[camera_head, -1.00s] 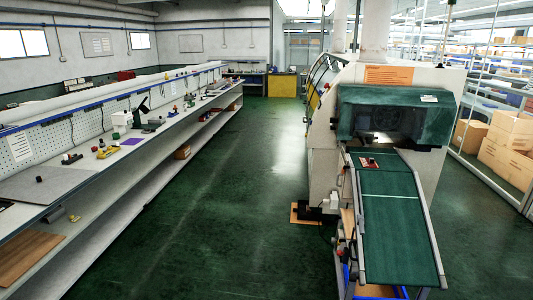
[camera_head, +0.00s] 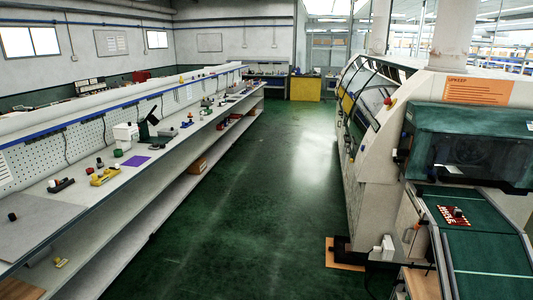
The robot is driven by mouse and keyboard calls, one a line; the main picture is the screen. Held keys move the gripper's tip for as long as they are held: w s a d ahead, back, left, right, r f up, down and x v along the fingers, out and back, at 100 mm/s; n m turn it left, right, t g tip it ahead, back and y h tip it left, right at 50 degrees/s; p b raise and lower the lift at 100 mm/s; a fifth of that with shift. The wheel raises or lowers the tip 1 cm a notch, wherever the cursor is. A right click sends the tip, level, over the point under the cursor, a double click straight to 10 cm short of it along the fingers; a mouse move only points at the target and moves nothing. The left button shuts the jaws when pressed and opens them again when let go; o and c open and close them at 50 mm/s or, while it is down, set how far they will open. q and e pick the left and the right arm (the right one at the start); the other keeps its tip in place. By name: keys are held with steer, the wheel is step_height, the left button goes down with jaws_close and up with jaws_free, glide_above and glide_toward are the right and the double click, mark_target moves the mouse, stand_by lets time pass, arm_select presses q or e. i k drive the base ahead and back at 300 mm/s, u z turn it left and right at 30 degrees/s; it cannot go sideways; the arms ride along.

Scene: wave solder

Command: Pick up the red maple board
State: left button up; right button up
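A small red board (camera_head: 454,215) with pale markings and a dark part on it lies on the green conveyor (camera_head: 485,245), near the machine's opening at the right. It is the only red board I can make out; its wood or lettering is too small to be sure of. Neither of my grippers shows in the head view.
The wave solder machine (camera_head: 378,160) stands at the right, with a dark green hood (camera_head: 470,140) over the conveyor's upper end. A long workbench (camera_head: 120,185) with small tools runs along the left. The green floor (camera_head: 260,210) between them is clear. A brown flat piece (camera_head: 345,254) lies by the machine's foot.

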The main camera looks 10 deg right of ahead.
mark_target(453, 215)
steer(key=z, duration=0.15)
steer(key=i, duration=2.05)
steer(key=z, duration=1.1)
steer(key=i, duration=1.75)
steer(key=z, duration=1.05)
